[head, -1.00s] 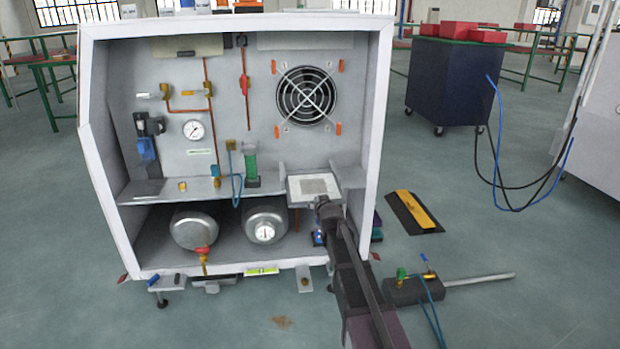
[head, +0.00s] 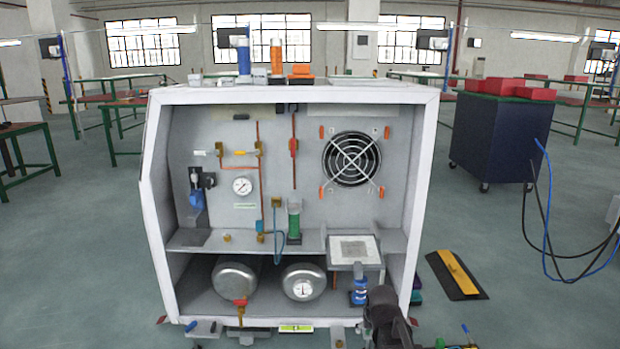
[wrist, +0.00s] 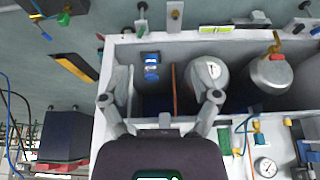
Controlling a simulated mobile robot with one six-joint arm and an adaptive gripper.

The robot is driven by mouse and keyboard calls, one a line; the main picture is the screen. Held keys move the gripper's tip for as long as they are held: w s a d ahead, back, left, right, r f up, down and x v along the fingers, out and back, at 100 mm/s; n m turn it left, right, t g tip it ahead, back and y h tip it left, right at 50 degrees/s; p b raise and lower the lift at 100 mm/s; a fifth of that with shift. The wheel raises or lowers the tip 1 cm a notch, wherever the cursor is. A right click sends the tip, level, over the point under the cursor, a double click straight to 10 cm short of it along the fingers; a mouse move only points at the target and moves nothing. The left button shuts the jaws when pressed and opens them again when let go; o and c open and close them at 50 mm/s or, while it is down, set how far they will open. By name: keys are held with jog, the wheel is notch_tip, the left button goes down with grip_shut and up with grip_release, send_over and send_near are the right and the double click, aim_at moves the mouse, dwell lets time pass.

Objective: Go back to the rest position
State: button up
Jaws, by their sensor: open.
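My gripper (wrist: 163,92) shows in the wrist view with its two grey fingers spread wide and nothing between them. It is in front of the white-framed gas generator cabinet (head: 154,225), near its lower right part. In the head view only a dark end part of my arm shows at the cabinet's lower right front corner, and the fingers cannot be made out. A small blue fitting (head: 360,292) stands in the lower right compartment, just left of my arm; it also shows in the wrist view (wrist: 152,68), apart from the fingers.
Two silver tanks (head: 236,277) lie in the lower compartment. A white-topped plate (head: 354,249) juts out at the shelf's right. A black and yellow board (head: 457,275) lies on the floor to the right. A dark cart (head: 494,140) stands farther back. Open floor lies left.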

jog(key=s+r+g+p, duration=0.3)
jog(key=s+g+p, duration=0.15)
jog(key=s, duration=0.95)
notch_tip(320, 180, up, 37)
jog(key=p, duration=3.6)
